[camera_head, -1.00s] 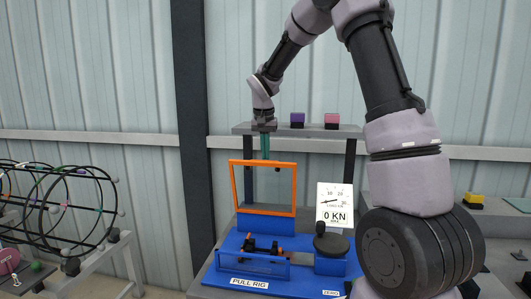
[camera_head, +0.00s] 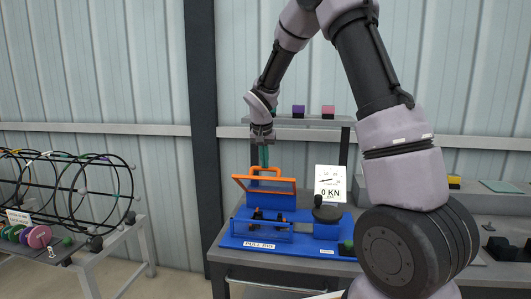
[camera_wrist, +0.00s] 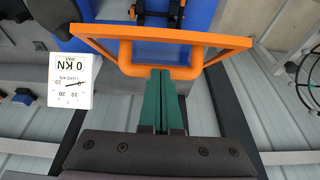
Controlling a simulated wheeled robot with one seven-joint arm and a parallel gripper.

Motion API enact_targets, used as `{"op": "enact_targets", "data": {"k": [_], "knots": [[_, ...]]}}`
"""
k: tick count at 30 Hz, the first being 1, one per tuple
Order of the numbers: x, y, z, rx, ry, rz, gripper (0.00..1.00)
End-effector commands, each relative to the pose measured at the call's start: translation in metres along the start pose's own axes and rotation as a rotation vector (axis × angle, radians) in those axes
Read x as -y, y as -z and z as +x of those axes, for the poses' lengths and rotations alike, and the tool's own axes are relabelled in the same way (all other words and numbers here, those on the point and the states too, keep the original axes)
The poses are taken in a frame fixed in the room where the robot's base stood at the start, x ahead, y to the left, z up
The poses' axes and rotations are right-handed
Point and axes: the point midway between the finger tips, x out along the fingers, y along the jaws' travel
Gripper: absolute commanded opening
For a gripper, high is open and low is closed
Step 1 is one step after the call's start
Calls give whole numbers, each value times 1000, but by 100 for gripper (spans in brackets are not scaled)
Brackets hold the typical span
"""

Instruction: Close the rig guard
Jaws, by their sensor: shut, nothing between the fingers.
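The rig guard (camera_head: 240,181) is an orange frame on the blue pull rig (camera_head: 232,241). It stands tilted, partway between upright and flat, above the rig's bed. Its orange handle loop (camera_head: 255,170) sticks out from the upper edge toward my gripper. My gripper (camera_head: 263,157) is shut and empty, with green fingers pointing down behind the handle. In the wrist view the fingertips (camera_wrist: 162,72) are at the handle loop (camera_wrist: 188,73), touching or nearly so; I cannot tell which. The guard's wide edge (camera_wrist: 100,30) lies just beyond.
A shelf (camera_head: 305,122) with small blocks is behind. A wire cage (camera_head: 100,195) on a stand is at the left.

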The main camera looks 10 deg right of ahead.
Motion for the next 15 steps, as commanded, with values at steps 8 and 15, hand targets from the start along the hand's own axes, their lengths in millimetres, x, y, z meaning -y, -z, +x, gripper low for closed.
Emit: {"op": "enact_targets", "data": {"k": [8,15], "knots": [[-1,-54,31,4,-3,-5,0],[-1,-89,61,3,-3,-5,0]]}}
